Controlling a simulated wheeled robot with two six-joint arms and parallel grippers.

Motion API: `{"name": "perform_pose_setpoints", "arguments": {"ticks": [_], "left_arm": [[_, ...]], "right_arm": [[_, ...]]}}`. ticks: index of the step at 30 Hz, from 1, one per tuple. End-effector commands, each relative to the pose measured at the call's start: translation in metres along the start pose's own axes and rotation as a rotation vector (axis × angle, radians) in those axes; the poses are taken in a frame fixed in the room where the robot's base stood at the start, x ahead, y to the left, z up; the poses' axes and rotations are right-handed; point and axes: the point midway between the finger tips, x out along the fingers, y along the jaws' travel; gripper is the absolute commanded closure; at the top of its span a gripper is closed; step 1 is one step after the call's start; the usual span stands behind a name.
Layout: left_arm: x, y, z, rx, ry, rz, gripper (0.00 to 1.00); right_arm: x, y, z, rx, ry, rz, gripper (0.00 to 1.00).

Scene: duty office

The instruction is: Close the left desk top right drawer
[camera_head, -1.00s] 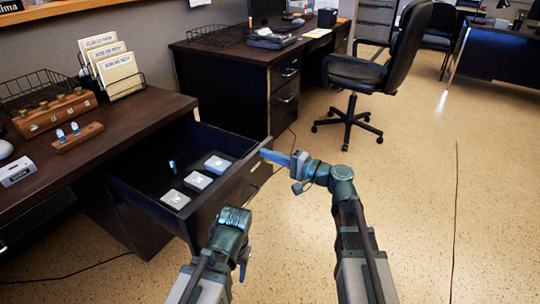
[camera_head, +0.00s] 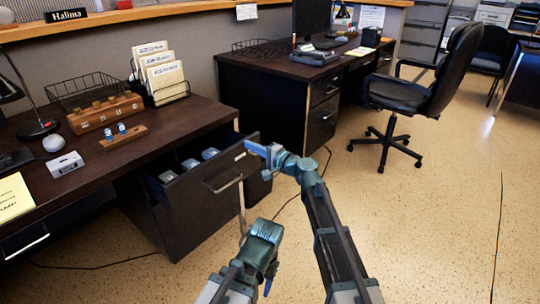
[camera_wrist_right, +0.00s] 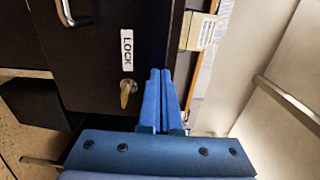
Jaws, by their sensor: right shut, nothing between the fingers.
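The left desk's top right drawer (camera_head: 208,190) is partly open in the head view. Its dark front, with a metal handle (camera_head: 222,184), stands out from the desk (camera_head: 105,160). Small grey-white boxes (camera_head: 190,163) show inside through the narrowed opening. My right gripper (camera_head: 257,149) is shut and empty, its blue fingertips at the top right corner of the drawer front. In the right wrist view its fingers (camera_wrist_right: 161,98) lie over a dark front beside a key (camera_wrist_right: 127,92) and a LOCK label (camera_wrist_right: 127,53). My left gripper (camera_head: 268,268) is low in front of the drawer; its jaws are unclear.
The desk top carries a wooden rack (camera_head: 106,113), a file holder (camera_head: 160,76) and a lamp (camera_head: 38,125). A second desk (camera_head: 268,92) stands behind, with an office chair (camera_head: 425,92) to its right. The floor at the right is clear except for a thin cable (camera_head: 499,235).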

Motion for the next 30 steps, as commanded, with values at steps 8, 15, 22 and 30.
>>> {"name": "perform_pose_setpoints", "arguments": {"ticks": [8,15,22,30], "left_arm": [[0.000,0.000,0.000,0.000,0.000,0.000,0.50],[0.000,0.000,0.000,0.000,0.000,0.000,0.50],[0.000,0.000,0.000,0.000,0.000,0.000,0.50],[0.000,0.000,0.000,0.000,0.000,0.000,0.50]], "right_arm": [[0.066,0.000,-0.002,0.000,0.000,0.000,1.00],[0.095,0.000,-0.002,0.000,0.001,0.000,1.00],[0.104,0.000,-0.001,0.000,0.001,0.000,1.00],[0.105,0.000,-0.001,0.000,0.001,0.000,1.00]]}}
